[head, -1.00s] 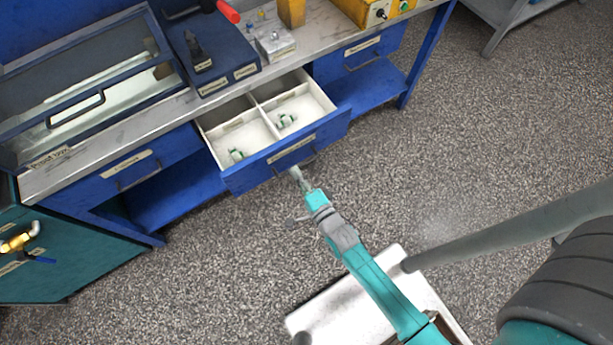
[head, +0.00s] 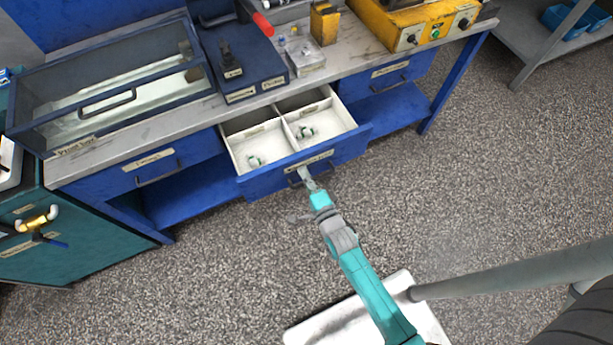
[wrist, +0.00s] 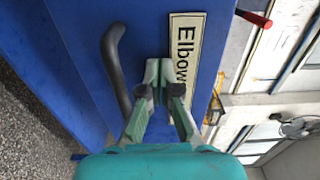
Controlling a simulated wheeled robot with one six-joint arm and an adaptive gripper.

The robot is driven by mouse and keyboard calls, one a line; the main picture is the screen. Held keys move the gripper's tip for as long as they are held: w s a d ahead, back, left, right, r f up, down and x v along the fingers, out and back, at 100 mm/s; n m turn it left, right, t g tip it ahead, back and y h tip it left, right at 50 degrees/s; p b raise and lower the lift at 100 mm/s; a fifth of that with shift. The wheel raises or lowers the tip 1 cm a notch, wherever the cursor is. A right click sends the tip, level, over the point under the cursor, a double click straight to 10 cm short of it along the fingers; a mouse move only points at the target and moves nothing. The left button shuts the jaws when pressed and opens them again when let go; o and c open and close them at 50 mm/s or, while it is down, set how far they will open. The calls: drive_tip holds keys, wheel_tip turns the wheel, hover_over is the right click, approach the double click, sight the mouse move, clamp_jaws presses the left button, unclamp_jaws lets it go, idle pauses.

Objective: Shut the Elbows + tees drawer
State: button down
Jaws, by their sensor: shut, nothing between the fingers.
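The Elbows + tees drawer (head: 256,186) is a blue-fronted drawer under the bench, pulled open. Its white inside has a divider, with a small green-and-white fitting in each compartment. My gripper (head: 303,172) is shut and empty, at the drawer's front face near the handle. In the wrist view, the drawer front (wrist: 75,25) fills much of the picture. The shut fingertips (wrist: 158,65) are between the dark handle (wrist: 115,65) and the label (wrist: 190,50) reading "Elbow", the rest hidden. They look close to the front; I cannot tell if they touch.
The bench top (head: 150,125) holds a glass-lidded proof box (head: 110,95), a dark blue box (head: 240,65) and a yellow unit (head: 420,25). Shut blue drawers flank the open one. A teal cabinet (head: 75,250) stands at left.

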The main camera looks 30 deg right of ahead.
hover_over(278, 134)
drive_tip(key=shift+s, duration=0.15)
drive_tip(key=shift+w+r, duration=0.1)
drive_tip(key=shift+w, duration=0.15)
drive_tip(key=shift+r, duration=0.1)
idle(0.3)
